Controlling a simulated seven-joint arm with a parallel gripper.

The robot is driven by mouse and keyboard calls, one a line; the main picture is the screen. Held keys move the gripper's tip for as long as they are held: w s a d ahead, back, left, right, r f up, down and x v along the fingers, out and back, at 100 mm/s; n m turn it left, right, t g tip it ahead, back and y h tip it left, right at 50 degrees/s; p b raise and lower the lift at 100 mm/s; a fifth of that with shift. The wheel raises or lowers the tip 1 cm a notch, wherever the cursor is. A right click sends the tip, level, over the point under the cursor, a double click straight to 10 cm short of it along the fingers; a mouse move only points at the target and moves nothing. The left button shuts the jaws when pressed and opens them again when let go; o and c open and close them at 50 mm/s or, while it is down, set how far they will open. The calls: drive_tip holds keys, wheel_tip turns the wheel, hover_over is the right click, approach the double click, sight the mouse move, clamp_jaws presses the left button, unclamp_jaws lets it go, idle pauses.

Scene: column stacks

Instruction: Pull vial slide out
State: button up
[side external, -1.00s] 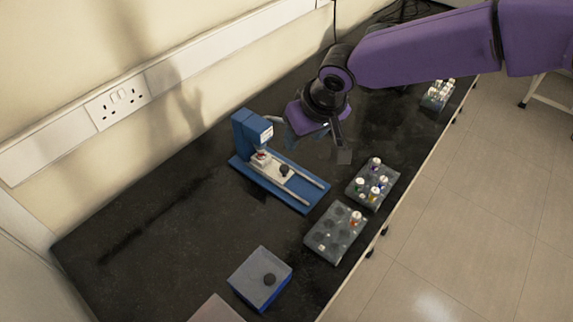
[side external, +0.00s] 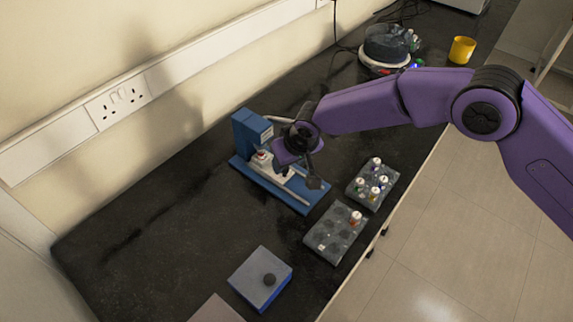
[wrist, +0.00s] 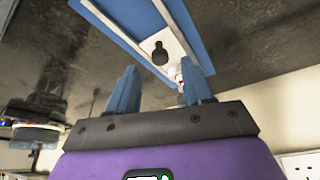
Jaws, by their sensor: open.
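The blue press-like device (side external: 250,136) stands on the black bench with its long blue base and rails reaching toward the front right. Its white vial slide (side external: 261,165) sits back under the head, with a small red-topped vial (side external: 261,154) on it. The slide's black knob (wrist: 160,53) shows in the wrist view, ahead of and roughly between my fingers, apart from them. My gripper (wrist: 160,84) is open and empty, its two blue fingers spread. In the side view my gripper (side external: 298,172) hangs over the rails and hides most of the slide's front.
Two grey vial racks, one (side external: 361,190) with several vials and one (side external: 322,237) with few, stand right of the device near the bench edge. A grey-topped blue box (side external: 248,273) with a black knob is in front. A round dark machine (side external: 388,45) and yellow cup (side external: 462,50) are behind.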

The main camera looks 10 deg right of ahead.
sight(287, 170)
drive_tip(key=shift+x, duration=1.85)
